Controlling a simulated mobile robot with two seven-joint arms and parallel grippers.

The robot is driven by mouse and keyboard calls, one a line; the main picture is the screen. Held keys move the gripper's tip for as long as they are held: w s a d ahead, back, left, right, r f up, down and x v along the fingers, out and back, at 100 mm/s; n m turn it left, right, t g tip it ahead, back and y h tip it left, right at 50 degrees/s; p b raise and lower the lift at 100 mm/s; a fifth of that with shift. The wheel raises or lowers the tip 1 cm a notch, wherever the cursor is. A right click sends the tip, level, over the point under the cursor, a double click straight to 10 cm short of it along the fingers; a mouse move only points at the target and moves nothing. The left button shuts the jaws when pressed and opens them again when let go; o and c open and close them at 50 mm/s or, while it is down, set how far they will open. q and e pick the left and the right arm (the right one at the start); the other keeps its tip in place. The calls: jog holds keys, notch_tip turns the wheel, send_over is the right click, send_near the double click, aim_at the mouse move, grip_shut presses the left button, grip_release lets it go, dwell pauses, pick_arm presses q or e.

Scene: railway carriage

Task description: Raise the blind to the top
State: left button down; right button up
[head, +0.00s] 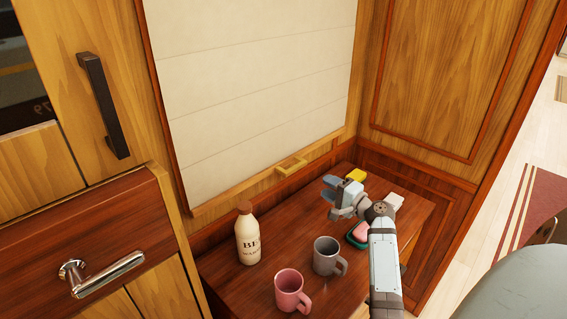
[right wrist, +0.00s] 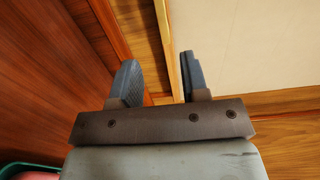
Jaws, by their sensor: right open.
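The cream blind (head: 255,75) hangs down over the window with its lower edge near the sill, and a yellow pull handle (head: 291,166) sits at its bottom edge. The blind also fills the upper right of the right wrist view (right wrist: 245,45). My right gripper (head: 328,198) is above the small table, to the right of and nearer than the pull handle, apart from it. Its two fingers are spread and nothing shows between them in the right wrist view (right wrist: 160,68). My left gripper is not in view.
On the wooden table (head: 220,285) stand a cream bottle (head: 247,236), a grey mug (head: 328,258) and a pink mug (head: 290,291). A teal dish with a pink bar (head: 360,232), a yellow block (head: 356,175) and a white item (head: 395,201) are near my right arm.

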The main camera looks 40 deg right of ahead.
jog(key=p, duration=0.1)
send_near(297, 169)
jog(key=w, duration=0.7)
jog(key=w+p, duration=0.1)
jog(key=w, duration=0.1)
jog(key=shift+w+a, duration=0.3)
jog(key=shift+a, duration=0.05)
jog(key=shift+w+a, duration=0.1)
jog(key=shift+w, duration=0.5)
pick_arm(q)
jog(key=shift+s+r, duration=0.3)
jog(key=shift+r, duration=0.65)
pick_arm(e)
grip_shut()
